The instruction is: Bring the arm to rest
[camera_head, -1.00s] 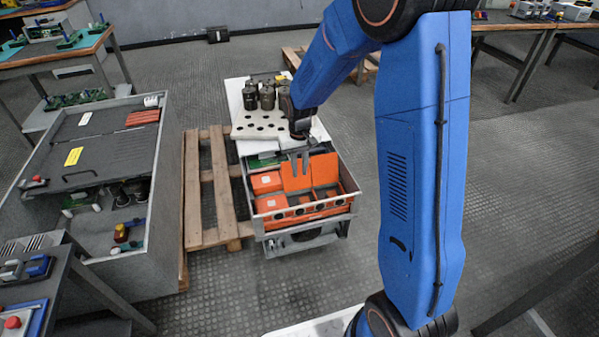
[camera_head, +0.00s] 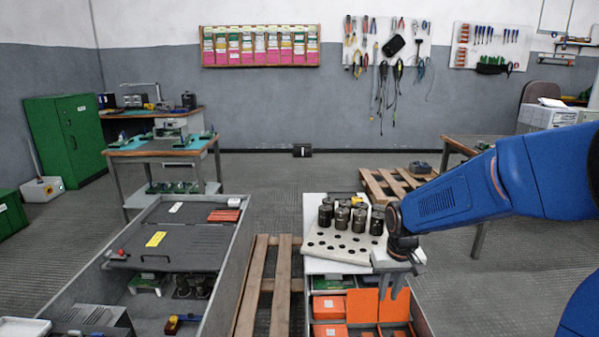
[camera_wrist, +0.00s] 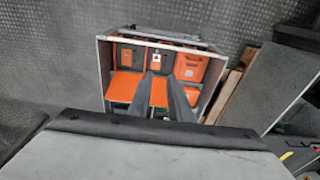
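My blue arm (camera_head: 475,190) reaches in from the right in the head view. I cannot tell how high the fingertips are above the bins.
Dark cylindrical capacitors (camera_head: 343,217) stand on a white holed board (camera_head: 335,245) just left of my gripper. A wooden pallet (camera_head: 285,275) lies between the drawer unit and a grey open cabinet (camera_head: 235,255). Another pallet (camera_head: 385,183) lies behind.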

